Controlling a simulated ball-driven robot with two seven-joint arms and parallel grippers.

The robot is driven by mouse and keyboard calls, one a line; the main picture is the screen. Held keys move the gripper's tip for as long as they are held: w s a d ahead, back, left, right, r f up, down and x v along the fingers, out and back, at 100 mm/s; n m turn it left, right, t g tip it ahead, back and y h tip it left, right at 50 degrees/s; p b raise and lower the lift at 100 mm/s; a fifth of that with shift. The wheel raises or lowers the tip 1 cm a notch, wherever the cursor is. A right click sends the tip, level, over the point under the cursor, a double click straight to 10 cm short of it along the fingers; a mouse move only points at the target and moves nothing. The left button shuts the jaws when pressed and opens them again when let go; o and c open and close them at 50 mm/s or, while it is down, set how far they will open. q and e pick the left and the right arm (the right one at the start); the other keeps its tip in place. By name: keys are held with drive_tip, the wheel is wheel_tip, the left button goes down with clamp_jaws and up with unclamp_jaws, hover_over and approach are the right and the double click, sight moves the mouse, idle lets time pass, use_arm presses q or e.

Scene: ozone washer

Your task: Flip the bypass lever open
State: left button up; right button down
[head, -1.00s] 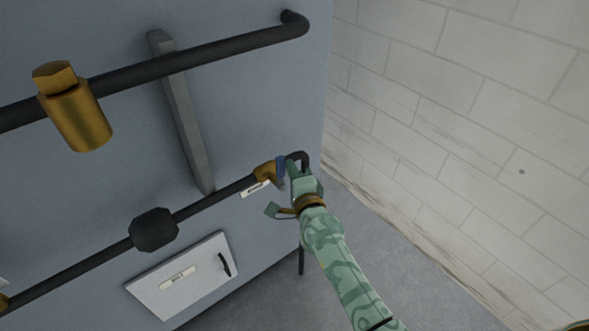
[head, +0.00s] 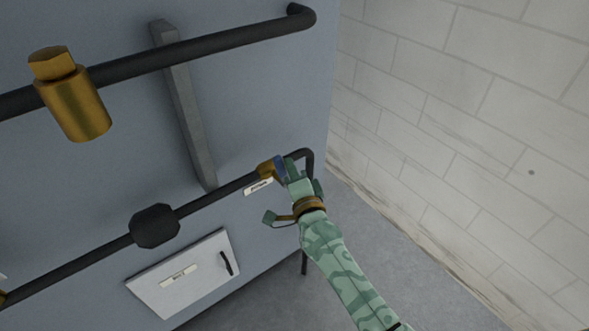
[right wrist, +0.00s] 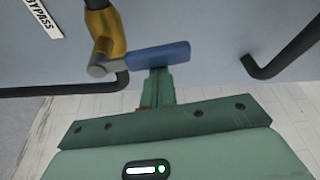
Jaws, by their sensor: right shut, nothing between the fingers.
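The bypass valve is a brass body (head: 266,170) on the lower dark pipe, with a blue lever (head: 279,169) at its right side. A white label (head: 259,187) sits just below it. In the right wrist view the brass body (right wrist: 106,36) carries the blue lever (right wrist: 150,58), which points right, across the pipe, and the label (right wrist: 43,17) reads BYPASS. My right gripper (head: 289,168) is at the lever, its shut fingers (right wrist: 158,84) against or very near the lever's near side, not around it. My left gripper is out of view.
The lower pipe (head: 225,190) runs along the blue-grey panel (head: 120,190) and bends at its right end. A larger brass fitting (head: 72,95) hangs on the upper pipe (head: 235,45). A white hatch (head: 185,275) is below. Open floor lies between panel and brick wall (head: 450,150).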

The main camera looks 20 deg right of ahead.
drive_tip(key=n, duration=0.1)
drive_tip(key=a+n+b, duration=0.1)
drive_tip(key=a+n+t+y, duration=0.1)
drive_tip(key=n, duration=0.1)
drive_tip(key=shift+s+a+f, duration=0.1)
drive_tip(key=shift+s+f, duration=0.25)
drive_tip(key=shift+s, duration=0.05)
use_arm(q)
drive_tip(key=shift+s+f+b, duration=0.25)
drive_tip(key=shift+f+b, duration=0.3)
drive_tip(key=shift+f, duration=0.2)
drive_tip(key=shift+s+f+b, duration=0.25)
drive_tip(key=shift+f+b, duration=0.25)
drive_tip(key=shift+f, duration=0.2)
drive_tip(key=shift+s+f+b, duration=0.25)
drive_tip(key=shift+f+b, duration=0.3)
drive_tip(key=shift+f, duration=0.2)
use_arm(e)
drive_tip(key=s+a+f+n+y, duration=0.1)
drive_tip(key=a+f+n+y, duration=0.3)
drive_tip(key=n, duration=1.1)
drive_tip(key=shift+s+a+f+n+y, duration=0.3)
drive_tip(key=shift+f+y, duration=0.15)
drive_tip(key=shift+y, duration=0.55)
drive_tip(key=shift+f, duration=0.1)
